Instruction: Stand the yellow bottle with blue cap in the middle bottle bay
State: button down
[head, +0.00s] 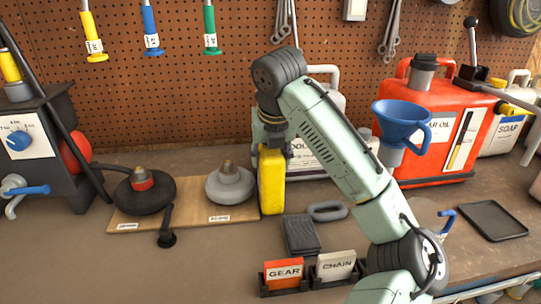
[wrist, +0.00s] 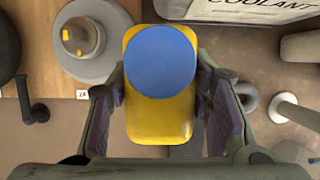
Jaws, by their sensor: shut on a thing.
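The yellow bottle (head: 272,185) is upright in the head view, close to the right end of the wooden board. I cannot tell whether its base touches the bench. My gripper (head: 274,147) is above and around its top, shut on it. In the wrist view the bottle (wrist: 160,125) is between my two fingers, with its round blue cap (wrist: 160,62) facing the camera. The cap is hidden by my gripper in the head view. I cannot make out the bottle bays in either view.
A wooden board (head: 190,217) with two round weighted pieces lies left of the bottle. A white coolant jug (head: 325,100) stands close behind. A red oil can (head: 440,120) with a blue funnel (head: 402,120) is to the right. A GEAR box (head: 284,274) and CHAIN box (head: 335,265) stand in front.

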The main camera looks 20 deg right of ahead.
jog(key=shift+f, duration=0.25)
jog(key=c, duration=1.2)
grip_release()
jog(key=shift+f, duration=0.1)
jog(key=shift+c, duration=0.2)
jog(key=o, duration=0.4)
jog(key=shift+s, duration=0.1)
